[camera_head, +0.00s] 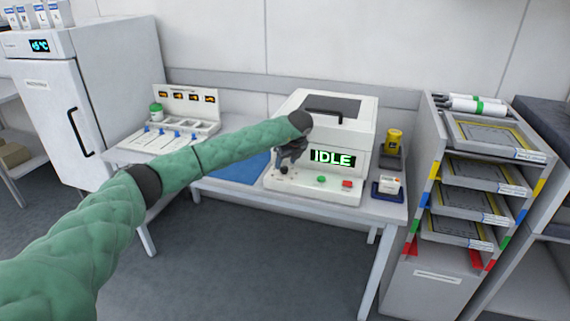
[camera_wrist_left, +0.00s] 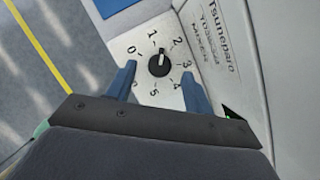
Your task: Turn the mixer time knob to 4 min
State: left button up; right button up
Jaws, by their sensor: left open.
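The mixer (camera_head: 330,120) is a white machine on a table, with a green IDLE display (camera_head: 332,158). In the left wrist view the knob's small white mark appears to point up, between 1 and 2. My left gripper (camera_wrist_left: 160,82) is open, its blue fingers on either side of the knob and apart from it. In the head view the left gripper (camera_head: 287,163) is over the left part of the mixer's front panel and largely hides the knob there.
Green (camera_head: 321,179) and red (camera_head: 346,184) buttons sit right of the knob. A blue mat (camera_head: 240,168) lies left of the mixer. A yellow-topped bottle (camera_head: 393,141) and a small box (camera_head: 389,184) stand right. A tray trolley (camera_head: 440,275) is farther right.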

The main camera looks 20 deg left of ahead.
aim_at(284, 170)
pick_arm(q)
jog(key=shift+x, duration=1.2)
pick_arm(e)
jog(key=shift+s+d+r, duration=0.15)
jog(key=shift+d+r, duration=0.2)
pick_arm(q)
jog(key=c, duration=1)
jog(key=shift+f, duration=0.1)
pick_arm(e)
jog(key=shift+f, duration=0.1)
